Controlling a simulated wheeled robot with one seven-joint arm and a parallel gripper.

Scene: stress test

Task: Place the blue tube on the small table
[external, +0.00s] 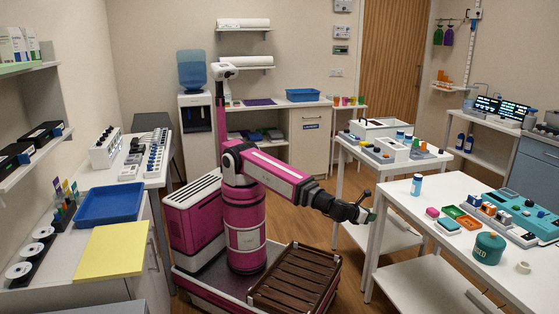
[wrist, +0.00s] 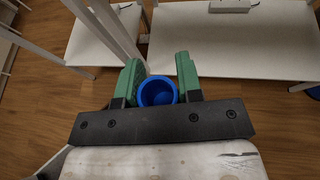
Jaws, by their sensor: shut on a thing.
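The blue tube (wrist: 158,92) shows in the wrist view as a round, open blue mouth between the two green fingers of my gripper (wrist: 159,70). My gripper is shut on it. In the external view my gripper (external: 370,215) is held out beside the left edge of a white table (external: 405,195), in the gap near a smaller white table (external: 350,152) behind. I cannot make out the blue tube there. Which table counts as the small table is not certain.
The smaller table bears a white bin (external: 385,128) and blocks. White table legs and lower shelves (wrist: 240,50) stand close ahead of my gripper.

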